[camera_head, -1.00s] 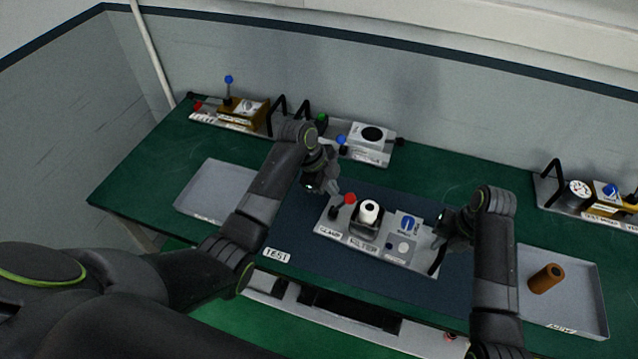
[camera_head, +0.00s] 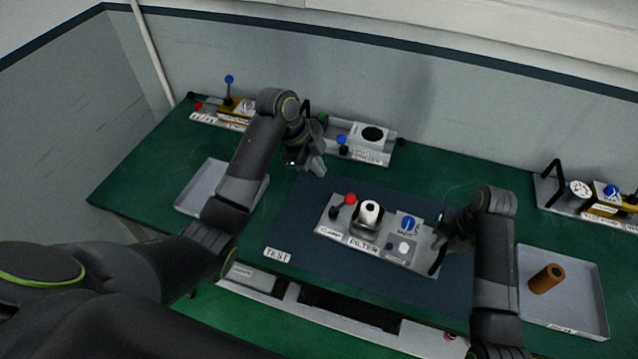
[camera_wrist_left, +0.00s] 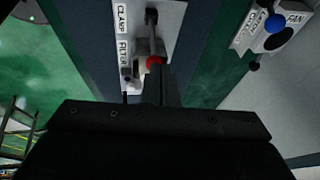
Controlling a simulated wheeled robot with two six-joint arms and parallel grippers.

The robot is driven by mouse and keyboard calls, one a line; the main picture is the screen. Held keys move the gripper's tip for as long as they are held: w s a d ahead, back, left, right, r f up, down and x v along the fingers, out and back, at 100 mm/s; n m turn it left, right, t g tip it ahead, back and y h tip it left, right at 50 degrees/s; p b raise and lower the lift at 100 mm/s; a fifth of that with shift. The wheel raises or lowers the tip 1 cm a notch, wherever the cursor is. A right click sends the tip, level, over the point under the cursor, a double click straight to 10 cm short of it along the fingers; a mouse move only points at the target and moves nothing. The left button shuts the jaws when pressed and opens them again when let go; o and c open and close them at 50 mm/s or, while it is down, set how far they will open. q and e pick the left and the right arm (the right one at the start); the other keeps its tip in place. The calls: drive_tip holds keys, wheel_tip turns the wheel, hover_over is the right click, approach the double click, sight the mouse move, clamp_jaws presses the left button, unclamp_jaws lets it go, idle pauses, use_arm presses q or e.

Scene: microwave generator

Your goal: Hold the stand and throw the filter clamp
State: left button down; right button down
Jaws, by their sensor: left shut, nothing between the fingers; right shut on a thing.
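The stand (camera_head: 345,243), a light grey plate with CLAMP and FILTER labels, lies on the dark blue mat. The filter clamp's lever with its red knob (camera_head: 351,199) is at the stand's left end. A white cylinder (camera_head: 370,212) sits in a holder beside it. My left gripper (camera_head: 318,170) is shut and empty, above and left of the red knob, apart from it. In the left wrist view the red knob (camera_wrist_left: 153,62) shows just past the shut fingers (camera_wrist_left: 168,82). My right gripper (camera_head: 441,243) is shut on the black handle (camera_head: 437,262) at the stand's right end; its fingertips are partly hidden.
A grey tray (camera_head: 195,190) lies at left, partly behind my left arm. Another tray (camera_head: 575,305) at right holds a brown cylinder (camera_head: 546,279). Other units, including a fan unit (camera_head: 366,142), stand along the back. The mat (camera_head: 300,225) is clear left of the stand.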

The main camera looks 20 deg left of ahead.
drive_tip(key=shift+d, duration=0.1)
drive_tip(key=c, duration=1.4)
unclamp_jaws()
use_arm(q)
drive_tip(key=v, duration=0.5)
drive_tip(key=shift+r, duration=0.1)
use_arm(e)
drive_tip(key=shift+o, duration=0.4)
